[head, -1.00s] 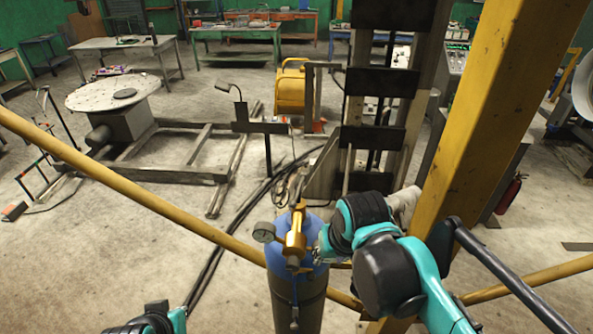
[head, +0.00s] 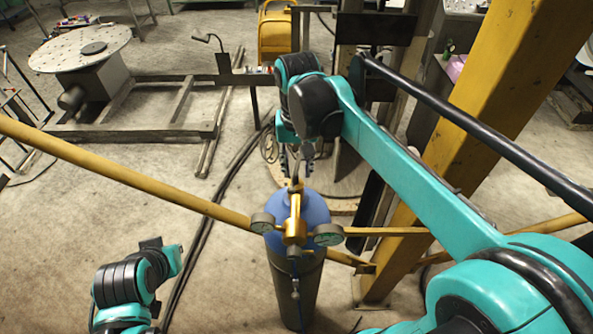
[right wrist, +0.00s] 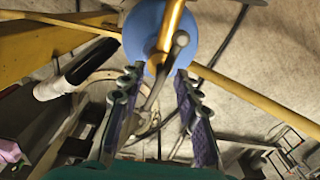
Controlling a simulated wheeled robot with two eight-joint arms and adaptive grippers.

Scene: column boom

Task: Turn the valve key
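The valve key (right wrist: 180,40) shows in the right wrist view as a grey lever with a rounded end, in front of the brass valve body (right wrist: 170,22). The key runs down between the fingers of my right gripper (right wrist: 160,78), which are apart on either side of it. I see no clear contact. In the head view my right gripper (head: 298,152) is just above and behind the brass valve (head: 295,228), and the key is mostly hidden there. The valve sits on a blue-topped gas cylinder (head: 312,207) standing upright. Only my left arm shows at bottom left; its fingers are not visible.
Two round gauges (head: 262,223) (head: 328,235) flank the valve. Dark cables (head: 215,195) lie on the floor. Open floor is to the left.

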